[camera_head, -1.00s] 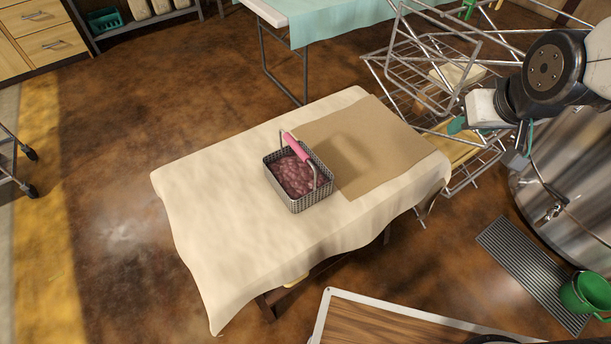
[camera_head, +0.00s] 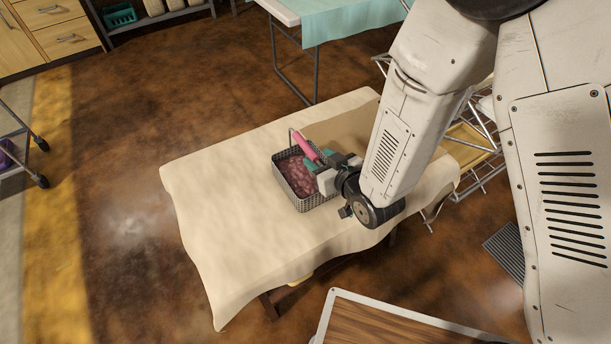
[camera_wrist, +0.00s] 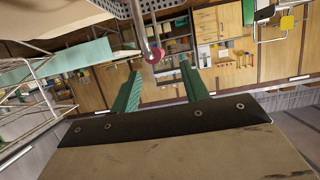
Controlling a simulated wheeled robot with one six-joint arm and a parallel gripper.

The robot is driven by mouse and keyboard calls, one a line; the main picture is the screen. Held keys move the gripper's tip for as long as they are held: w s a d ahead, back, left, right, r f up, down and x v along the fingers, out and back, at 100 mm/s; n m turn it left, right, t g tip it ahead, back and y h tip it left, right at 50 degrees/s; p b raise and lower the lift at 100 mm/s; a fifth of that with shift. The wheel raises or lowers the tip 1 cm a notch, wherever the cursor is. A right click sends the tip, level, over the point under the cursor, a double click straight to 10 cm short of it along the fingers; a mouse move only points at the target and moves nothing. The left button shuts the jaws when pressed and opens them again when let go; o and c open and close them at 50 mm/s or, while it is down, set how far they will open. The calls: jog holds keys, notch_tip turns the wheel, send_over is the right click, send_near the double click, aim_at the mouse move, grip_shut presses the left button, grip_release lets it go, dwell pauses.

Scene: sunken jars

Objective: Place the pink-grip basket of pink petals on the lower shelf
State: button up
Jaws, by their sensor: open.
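The wire-mesh basket (camera_head: 318,203) of dark pink petals (camera_head: 297,176) stands upright on the cloth-covered table (camera_head: 232,230). Its pink grip (camera_head: 305,146) is on a thin metal handle arching over it. My gripper (camera_head: 314,160) reaches in from the right, its green fingers close to the grip. In the wrist view my gripper (camera_wrist: 160,70) is open, with the grip's pink end (camera_wrist: 154,56) in line with the gap between the fingers. I cannot tell whether it is inside the gap. The basket's perforated side (camera_wrist: 180,22) shows at the top. Which shelf is the lower one is unclear.
A wire rack with shelf boards (camera_head: 466,145) stands right of the table, mostly hidden. A shelf unit (camera_head: 160,20) holds a teal basket (camera_head: 119,14) at the back left. Floor left of the table is clear.

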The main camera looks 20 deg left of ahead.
aim_at(309, 148)
jog(key=x, duration=0.7)
jog(key=shift+w+d+r, duration=0.15)
jog(key=shift+w, duration=0.1)
grip_shut()
